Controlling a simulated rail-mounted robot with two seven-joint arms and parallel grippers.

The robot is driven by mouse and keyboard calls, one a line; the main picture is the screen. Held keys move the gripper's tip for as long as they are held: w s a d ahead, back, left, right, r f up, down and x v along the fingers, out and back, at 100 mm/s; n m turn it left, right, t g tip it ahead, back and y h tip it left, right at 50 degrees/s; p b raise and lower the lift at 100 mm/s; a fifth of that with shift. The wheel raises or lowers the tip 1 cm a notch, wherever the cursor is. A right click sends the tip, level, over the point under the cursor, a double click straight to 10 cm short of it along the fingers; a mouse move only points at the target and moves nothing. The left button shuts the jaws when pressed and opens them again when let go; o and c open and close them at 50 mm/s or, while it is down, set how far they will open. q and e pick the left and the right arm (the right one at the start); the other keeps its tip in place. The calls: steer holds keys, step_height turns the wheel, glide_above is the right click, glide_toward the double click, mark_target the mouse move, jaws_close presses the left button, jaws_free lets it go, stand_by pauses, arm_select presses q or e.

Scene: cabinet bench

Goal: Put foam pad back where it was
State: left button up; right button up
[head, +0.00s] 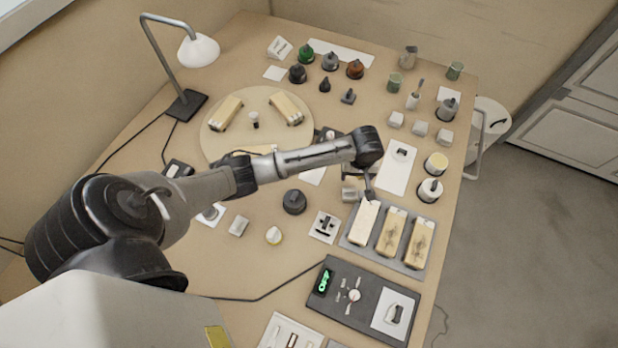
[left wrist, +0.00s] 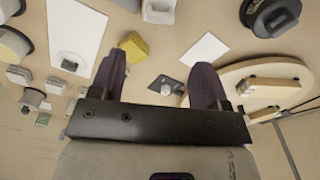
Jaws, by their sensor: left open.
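A yellow, sponge-like block (left wrist: 132,47), which looks like the foam pad, lies on the bench in the left wrist view. It appears past the fingertips, apart from them and not gripped. In the head view it seems to be the small block (head: 349,194) beside my left gripper, partly hidden by the arm. My left gripper (head: 369,193) points down, just behind the grey tray (head: 350,243). Its two dark fingers (left wrist: 157,78) are spread with nothing held between them. My right gripper is not in view.
A black control box (head: 333,299) with a green display stands in front of the tray. A round board (head: 217,146) and lamp (head: 199,50) are at left. Several knobs and jars crowd the back.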

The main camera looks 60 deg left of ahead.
arm_select(q)
steer(key=s+d+f+m+t+h, duration=0.1)
steer(key=s+d+f+m, duration=0.1)
steer(key=s+d+m, duration=0.45)
steer(key=s+d+f+m+t+h, duration=0.15)
steer(key=s+d, duration=0.25)
steer(key=s, duration=0.6)
steer(key=s+a+r+m+y, duration=0.1)
steer(key=s+r+m, duration=0.4)
steer(key=s, duration=0.7)
steer(key=shift+a+r+t+y, duration=0.2)
steer(key=shift+r+t+y, duration=0.15)
steer(key=shift+r, duration=0.25)
